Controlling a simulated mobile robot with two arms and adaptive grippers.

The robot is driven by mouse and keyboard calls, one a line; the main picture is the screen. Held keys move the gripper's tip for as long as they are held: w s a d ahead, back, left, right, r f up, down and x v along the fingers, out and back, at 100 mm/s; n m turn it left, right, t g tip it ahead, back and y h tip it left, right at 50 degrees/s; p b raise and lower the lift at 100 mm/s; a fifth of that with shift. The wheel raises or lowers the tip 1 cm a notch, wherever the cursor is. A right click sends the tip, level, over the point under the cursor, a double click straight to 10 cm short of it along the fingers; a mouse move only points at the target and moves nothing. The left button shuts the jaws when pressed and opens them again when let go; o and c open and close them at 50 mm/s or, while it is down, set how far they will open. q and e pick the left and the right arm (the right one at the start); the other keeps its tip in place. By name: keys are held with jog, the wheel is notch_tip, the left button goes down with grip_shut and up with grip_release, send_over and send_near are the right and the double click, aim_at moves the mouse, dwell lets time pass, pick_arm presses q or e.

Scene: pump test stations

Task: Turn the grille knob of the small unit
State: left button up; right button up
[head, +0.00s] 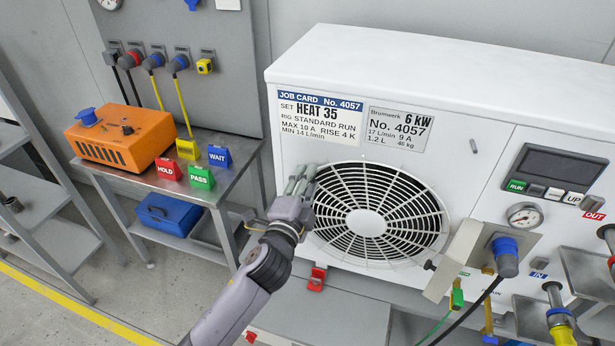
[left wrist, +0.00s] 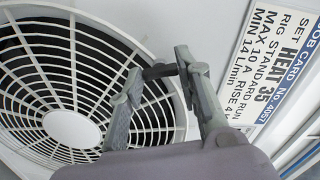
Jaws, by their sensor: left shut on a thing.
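The white unit (head: 400,75) stands on a bench and has a round fan grille (head: 366,222) on its front. The grille also shows in the left wrist view (left wrist: 72,128). My left gripper (head: 300,180) is at the grille's upper left edge. In the left wrist view its fingers (left wrist: 163,92) are on either side of a dark knob (left wrist: 159,71) at the grille's rim, and they are shut on it. The knob is hidden behind the fingers in the head view, and its turn angle cannot be told. My right gripper is not in view.
A job card (head: 319,112) is above the grille. A gauge (head: 524,216), a display (head: 560,167) and a bracket with a blue plug (head: 506,258) are on the right. At left, a metal table holds an orange box (head: 122,138) and coloured signs (head: 200,177).

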pick_arm(q)
jog(key=shift+m+p, duration=0.55)
jog(key=shift+m, duration=1.05)
jog(key=o, duration=1.1)
jog(key=shift+o, duration=0.2)
jog(key=v, duration=1.2)
